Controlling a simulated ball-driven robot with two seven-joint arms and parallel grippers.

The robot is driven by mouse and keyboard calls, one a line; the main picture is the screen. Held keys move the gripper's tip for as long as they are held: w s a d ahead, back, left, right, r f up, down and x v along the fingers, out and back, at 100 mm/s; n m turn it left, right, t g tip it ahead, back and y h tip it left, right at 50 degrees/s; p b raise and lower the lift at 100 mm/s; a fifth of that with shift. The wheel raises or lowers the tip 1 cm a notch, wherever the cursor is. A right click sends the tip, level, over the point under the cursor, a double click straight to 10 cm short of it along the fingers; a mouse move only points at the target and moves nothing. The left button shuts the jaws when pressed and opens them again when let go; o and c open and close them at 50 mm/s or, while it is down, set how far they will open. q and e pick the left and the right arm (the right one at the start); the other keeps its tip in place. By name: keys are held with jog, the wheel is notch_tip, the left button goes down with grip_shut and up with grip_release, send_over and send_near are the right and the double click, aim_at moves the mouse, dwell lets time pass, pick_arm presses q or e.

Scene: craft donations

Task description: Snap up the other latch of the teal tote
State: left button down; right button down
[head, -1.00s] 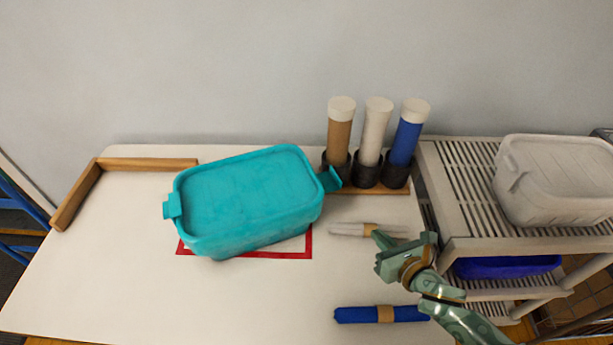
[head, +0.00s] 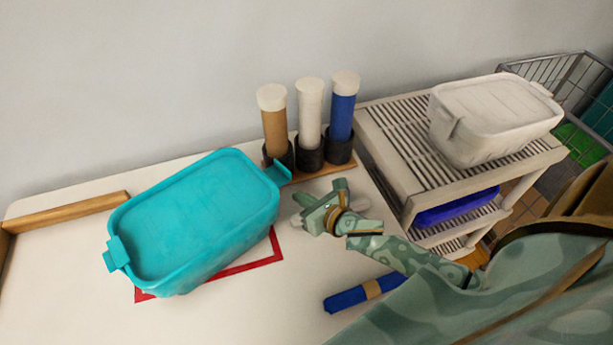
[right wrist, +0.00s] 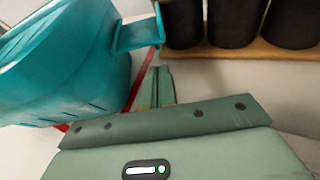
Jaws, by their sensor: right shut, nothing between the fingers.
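The teal tote (head: 190,215) sits lidded on the table, partly over a red outline (head: 250,266). Its right-end latch (head: 277,173) sticks outward from the rim; it also shows in the right wrist view (right wrist: 138,34). Its left-end latch (head: 116,253) shows at the opposite end, but its exact position is hard to tell. My right gripper (head: 304,208) is shut and empty, just right of the tote, below and in front of the right-end latch and apart from it. Its closed fingers (right wrist: 158,80) point toward the gap by that latch. My left gripper is not in view.
Tubes with brown, white and blue bodies (head: 310,120) stand in dark cups on a wooden base (head: 325,170) close behind the gripper. A slatted shelf (head: 400,150) with a pale tote (head: 495,115) stands right.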

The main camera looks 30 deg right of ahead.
jog(key=b+x, duration=0.1)
jog(key=x, duration=0.3)
jog(key=shift+w+a+f, duration=0.1)
jog(key=shift+w+f, duration=0.1)
jog(key=shift+w, duration=0.05)
jog(key=shift+w+a+f, duration=0.1)
jog(key=shift+w, duration=0.55)
